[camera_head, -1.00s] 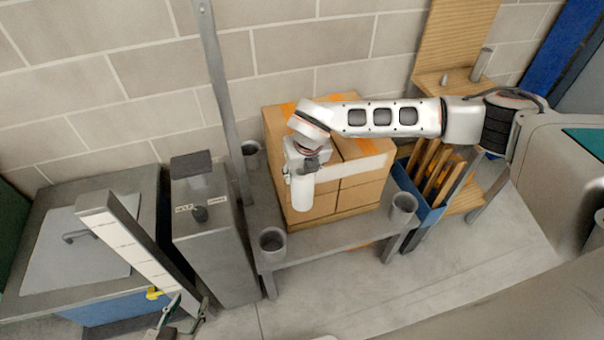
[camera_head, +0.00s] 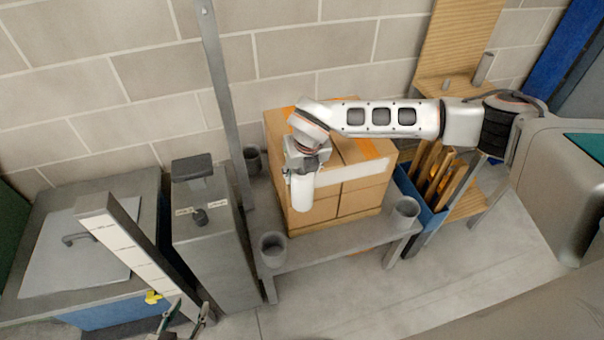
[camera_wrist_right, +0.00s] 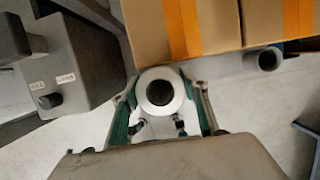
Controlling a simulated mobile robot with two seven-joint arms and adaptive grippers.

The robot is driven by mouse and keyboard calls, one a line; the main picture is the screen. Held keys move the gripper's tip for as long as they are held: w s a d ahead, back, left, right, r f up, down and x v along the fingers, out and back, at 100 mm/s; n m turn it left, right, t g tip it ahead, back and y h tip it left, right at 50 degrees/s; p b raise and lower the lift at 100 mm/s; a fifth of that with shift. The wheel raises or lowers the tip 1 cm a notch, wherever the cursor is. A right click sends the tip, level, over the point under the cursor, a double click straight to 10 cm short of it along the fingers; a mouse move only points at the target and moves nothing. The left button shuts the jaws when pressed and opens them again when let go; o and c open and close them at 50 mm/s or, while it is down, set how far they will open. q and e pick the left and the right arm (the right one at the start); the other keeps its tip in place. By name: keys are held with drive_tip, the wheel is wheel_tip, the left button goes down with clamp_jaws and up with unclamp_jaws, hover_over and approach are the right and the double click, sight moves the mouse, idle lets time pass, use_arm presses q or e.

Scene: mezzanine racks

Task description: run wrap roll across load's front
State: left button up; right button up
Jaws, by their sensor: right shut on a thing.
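The load is a stack of brown cartons (camera_head: 362,195) with orange tape, standing on a grey rack. My right gripper (camera_head: 305,163) is at the load's front left and is shut on the white wrap roll (camera_head: 302,192), which hangs upright. In the right wrist view the roll (camera_wrist_right: 160,92) sits end-on between the green-lined fingers, close to the cartons (camera_wrist_right: 215,25). A white strip of film (camera_head: 355,173) runs across the upper front from the roll towards the right side. My left gripper (camera_head: 186,318) shows partly at the bottom left, its fingers apart and empty.
A grey post box (camera_head: 215,240) stands left of the rack, beside a metal upright (camera_head: 222,100). Grey cups (camera_head: 273,248) are fixed at the rack's corners. A blue bin (camera_head: 420,210) with wooden boards stands right. Floor in front is clear.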

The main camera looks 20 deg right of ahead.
drive_tip(key=shift+w, duration=0.2)
drive_tip(key=shift+d, duration=0.1)
drive_tip(key=shift+w+r+b, duration=0.1)
drive_tip(key=shift+r+b, duration=0.05)
drive_tip(key=shift+b, duration=0.2)
idle(1.4)
drive_tip(key=s+p, duration=0.2)
drive_tip(key=s, duration=0.5)
idle(0.5)
drive_tip(key=shift+d, duration=0.1)
idle(0.3)
